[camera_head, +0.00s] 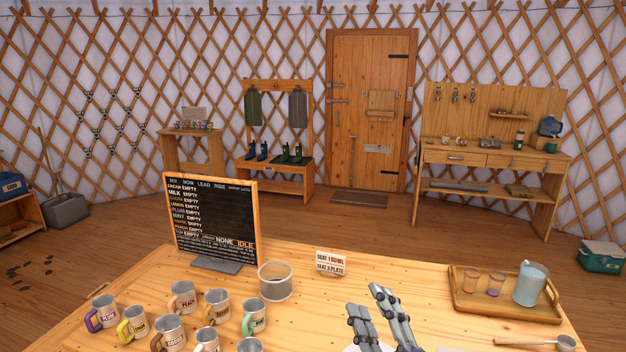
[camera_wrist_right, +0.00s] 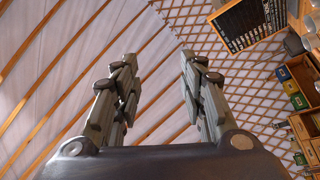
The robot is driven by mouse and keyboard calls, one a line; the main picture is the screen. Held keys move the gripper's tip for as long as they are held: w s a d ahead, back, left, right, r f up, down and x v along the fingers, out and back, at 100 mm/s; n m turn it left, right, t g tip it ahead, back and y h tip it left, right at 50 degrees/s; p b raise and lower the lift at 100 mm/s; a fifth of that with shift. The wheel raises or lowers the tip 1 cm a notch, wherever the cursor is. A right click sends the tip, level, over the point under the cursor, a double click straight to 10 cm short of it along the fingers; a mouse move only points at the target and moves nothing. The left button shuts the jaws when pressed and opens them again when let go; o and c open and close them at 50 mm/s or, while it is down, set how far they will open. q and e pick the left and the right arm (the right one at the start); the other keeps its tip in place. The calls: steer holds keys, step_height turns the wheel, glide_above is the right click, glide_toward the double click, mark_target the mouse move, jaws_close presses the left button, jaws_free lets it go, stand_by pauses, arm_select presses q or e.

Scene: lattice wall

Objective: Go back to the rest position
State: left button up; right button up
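My right gripper (camera_head: 368,300) shows at the bottom middle of the head view, above the near part of the wooden table (camera_head: 330,300). In the right wrist view its two fingers (camera_wrist_right: 158,57) stand apart with nothing between them, so it is open and empty. That view looks past the fingers at the lattice wall. A white round thing under the gripper in the head view is mostly cut off. My left gripper is not in view.
Several labelled mugs (camera_head: 216,304) stand at the table's left, near a chalkboard (camera_head: 213,222) and a clear container (camera_head: 275,281). A small sign (camera_head: 331,264) stands mid-table. A tray (camera_head: 466,306) with two cups and a pitcher (camera_head: 530,284) is at right, behind a ladle (camera_head: 566,342).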

steer(key=s+d+f+m+g+h, duration=0.3)
steer(key=s+d+f+m+g, duration=0.2)
steer(key=f, duration=0.5)
steer(key=s+d+f+m+g+h, duration=0.3)
steer(key=s+d+f+m+g, duration=0.15)
steer(key=f, duration=0.55)
steer(key=s+f+m+g+y, duration=0.1)
steer(key=s+f+g, duration=0.35)
steer(key=s, duration=0.45)
steer(key=s+f+m+g, duration=0.1)
steer(key=s+f+g, duration=0.3)
steer(key=s, duration=0.5)
step_height(320, 180, down, 28)
steer(key=s, duration=0.1)
steer(key=s+d+f, duration=0.2)
steer(key=s+f, duration=0.5)
steer(key=s, duration=0.1)
steer(key=s+d+f+g, duration=0.1)
steer(key=s+f, duration=0.7)
steer(key=s, duration=0.1)
steer(key=shift+d, duration=0.4)
